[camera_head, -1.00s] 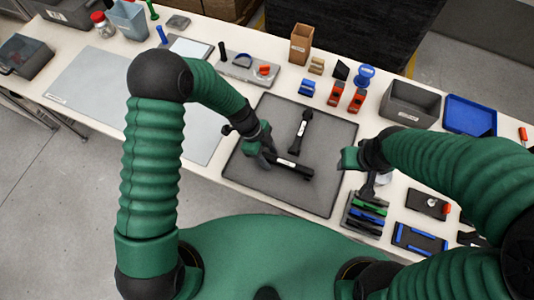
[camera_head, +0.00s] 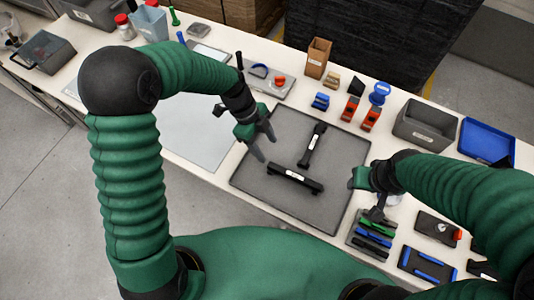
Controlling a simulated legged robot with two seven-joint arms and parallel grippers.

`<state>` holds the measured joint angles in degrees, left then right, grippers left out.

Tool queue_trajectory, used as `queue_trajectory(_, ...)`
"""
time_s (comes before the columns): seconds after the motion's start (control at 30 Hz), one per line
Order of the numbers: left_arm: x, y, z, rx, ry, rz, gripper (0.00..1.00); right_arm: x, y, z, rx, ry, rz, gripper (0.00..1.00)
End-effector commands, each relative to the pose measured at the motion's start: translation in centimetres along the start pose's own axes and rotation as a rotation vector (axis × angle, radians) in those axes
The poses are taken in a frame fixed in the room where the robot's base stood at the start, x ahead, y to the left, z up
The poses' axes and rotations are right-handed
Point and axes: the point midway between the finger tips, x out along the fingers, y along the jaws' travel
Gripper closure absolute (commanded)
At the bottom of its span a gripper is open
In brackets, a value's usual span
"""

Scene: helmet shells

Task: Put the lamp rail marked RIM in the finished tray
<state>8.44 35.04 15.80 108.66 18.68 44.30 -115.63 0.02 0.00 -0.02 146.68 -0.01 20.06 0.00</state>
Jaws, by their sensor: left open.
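Two black bars with white labels lie on a dark grey mat (camera_head: 265,190). One bar (camera_head: 296,178) lies crosswise near the mat's middle. The other bar (camera_head: 313,145) stands out lengthwise behind it, toward the mat's far side. The label lettering is too small to read, so I cannot tell which is marked RIM. My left gripper (camera_head: 264,143) is open and empty over the mat's left edge, apart from both bars. My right gripper (camera_head: 368,195) is by the mat's right edge, and its jaw state is unclear. A blue tray (camera_head: 487,141) stands at the far right; I cannot read any tray's marking.
A grey bin (camera_head: 424,126) stands beside the blue tray. Red and blue parts and a brown box (camera_head: 318,58) stand behind the mat. A rack of coloured strips (camera_head: 371,235) is below my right gripper. A light grey sheet (camera_head: 195,135) lies clear left of the mat.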

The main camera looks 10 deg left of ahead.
Motion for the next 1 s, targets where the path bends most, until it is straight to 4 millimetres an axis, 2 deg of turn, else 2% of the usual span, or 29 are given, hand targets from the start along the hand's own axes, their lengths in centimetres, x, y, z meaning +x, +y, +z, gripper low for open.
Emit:
queue_trajectory(0.17,-0.4,0.2,0.2,-0.016,-0.005,-0.001,0.42,0.0,0.0,0.0,-0.001,0.0,0.0,0.54)
queue_trajectory(0.27,-1.0,1.2,0.8,-0.148,-0.054,-0.016,0.42,0.0,0.0,0.0,-0.001,0.0,0.0,0.54)
queue_trajectory(0.37,-2.5,3.4,2.2,-0.443,-0.145,-0.078,0.42,0.0,0.0,0.0,-0.001,0.0,0.0,0.54)
queue_trajectory(0.5,-5.0,7.4,4.5,-0.993,-0.227,-0.263,0.42,0.0,0.0,0.0,-0.001,0.0,0.0,0.54)
queue_trajectory(0.6,-6.4,10.0,5.5,-1.342,-0.208,-0.41,0.42,0.0,0.0,0.0,0.0,0.0,0.0,0.54)
queue_trajectory(0.7,-7.2,11.7,6.1,-1.592,-0.155,-0.516,0.42,0.0,0.0,0.0,0.0,0.0,0.0,0.54)
queue_trajectory(0.83,-7.5,12.8,6.3,-1.748,-0.106,-0.577,0.42,0.0,0.0,0.0,0.0,0.0,0.0,0.54)
queue_trajectory(1.0,-7.5,12.9,6.4,-1.77,-0.098,-0.584,0.42,0.0,0.0,0.0,-0.001,0.0,0.0,0.54)
